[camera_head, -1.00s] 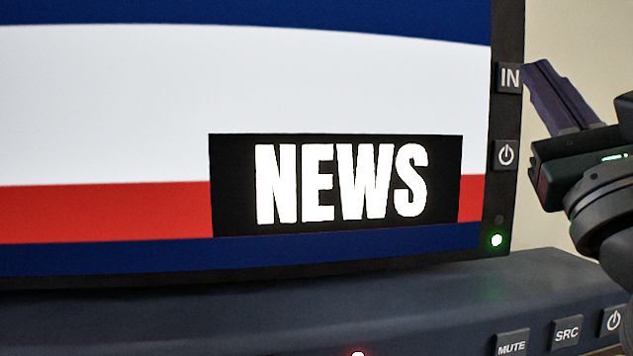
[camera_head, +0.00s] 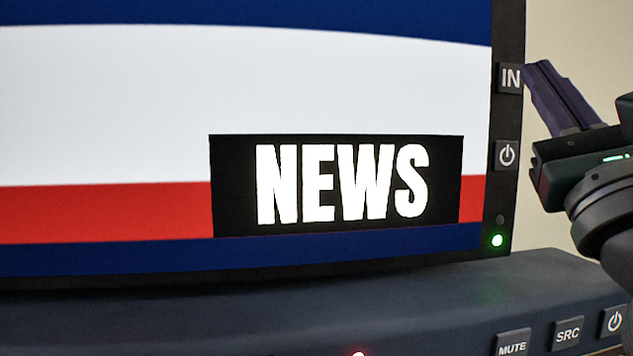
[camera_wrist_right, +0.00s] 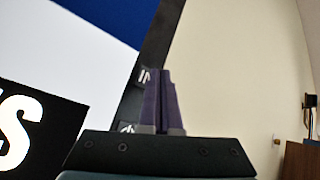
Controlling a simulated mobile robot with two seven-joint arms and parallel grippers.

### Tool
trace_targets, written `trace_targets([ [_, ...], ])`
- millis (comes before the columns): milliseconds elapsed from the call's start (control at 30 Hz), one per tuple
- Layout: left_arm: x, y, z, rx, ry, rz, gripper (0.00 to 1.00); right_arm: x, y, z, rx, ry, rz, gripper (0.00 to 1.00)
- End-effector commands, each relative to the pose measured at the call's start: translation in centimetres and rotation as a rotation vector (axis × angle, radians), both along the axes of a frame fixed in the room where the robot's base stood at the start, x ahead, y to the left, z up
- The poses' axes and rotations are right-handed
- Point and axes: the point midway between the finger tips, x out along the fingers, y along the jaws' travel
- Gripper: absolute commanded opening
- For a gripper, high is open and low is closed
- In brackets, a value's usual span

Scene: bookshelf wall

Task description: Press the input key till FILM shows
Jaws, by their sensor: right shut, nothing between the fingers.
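The screen (camera_head: 120,110) shows the word NEWS in white on a black box. The input key (camera_head: 509,78), marked IN, is on the screen's right frame. My right gripper (camera_head: 534,70) is shut and empty, with its fingertips at the right edge of the input key; I cannot tell whether they touch it. In the right wrist view the shut fingers (camera_wrist_right: 160,75) reach up beside the input key (camera_wrist_right: 143,76), partly covering it. My left gripper is not in view.
A power key (camera_head: 507,155) sits below the input key, with a green light (camera_head: 497,240) lower down. A dark bar (camera_head: 250,310) below the screen carries MUTE (camera_head: 513,343), SRC (camera_head: 567,332) and power (camera_head: 613,320) keys. Plain wall is at the right.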

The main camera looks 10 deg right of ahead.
Motion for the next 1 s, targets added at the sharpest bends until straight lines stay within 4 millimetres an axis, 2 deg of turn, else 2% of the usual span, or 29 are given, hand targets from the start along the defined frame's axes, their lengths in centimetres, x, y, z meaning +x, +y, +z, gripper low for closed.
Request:
trace_targets([
  [467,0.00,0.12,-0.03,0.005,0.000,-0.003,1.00,0.02,0.00,-0.01,0.000,0.000,0.000,0.00],
  [1000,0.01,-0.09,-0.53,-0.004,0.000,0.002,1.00,0.91,0.08,0.00,0.000,0.000,0.000,0.00],
])
